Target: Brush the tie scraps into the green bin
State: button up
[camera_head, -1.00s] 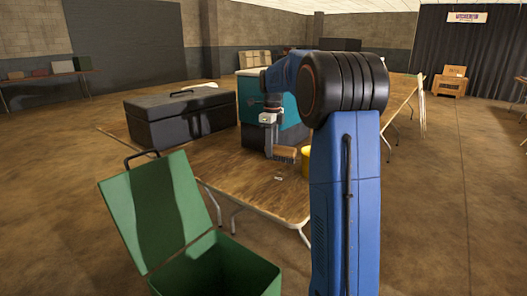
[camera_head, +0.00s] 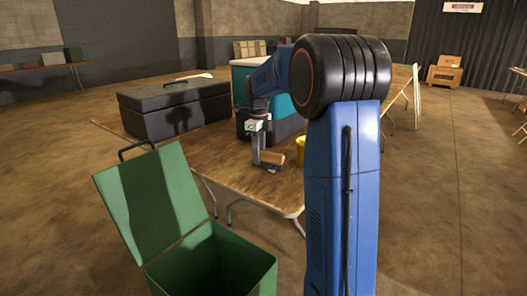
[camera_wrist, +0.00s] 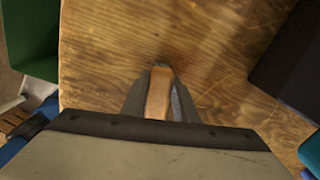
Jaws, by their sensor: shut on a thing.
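My gripper (camera_head: 262,158) is shut on a brush with a tan wooden handle (camera_wrist: 160,92). In the head view the brush (camera_head: 272,158) is low over the wooden table (camera_head: 232,178), at or just above its top near the front edge. In the wrist view the handle sits between both fingers (camera_wrist: 158,95). A tiny pale speck, perhaps a tie scrap, shows by the brush's lower edge; I cannot make out the scraps clearly. The green bin (camera_head: 212,262) stands in front of the table, lid open; its corner also shows in the wrist view (camera_wrist: 30,40).
A black toolbox (camera_head: 175,108) stands on the table at the left. A teal and black cooler (camera_head: 240,88) is behind my gripper. A yellow container (camera_head: 300,150) is beside the brush, partly hidden by my arm. The table's front stretch toward the bin looks clear.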

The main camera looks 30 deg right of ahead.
jog(key=s+a, duration=0.4)
jog(key=a, duration=0.7)
jog(key=s+a, duration=0.5)
jog(key=a, duration=0.5)
jog(key=shift+w+d+r, duration=0.1)
jog(key=shift+r, duration=1.4)
jog(key=shift+w+d+r, duration=0.1)
jog(key=shift+r, duration=1.35)
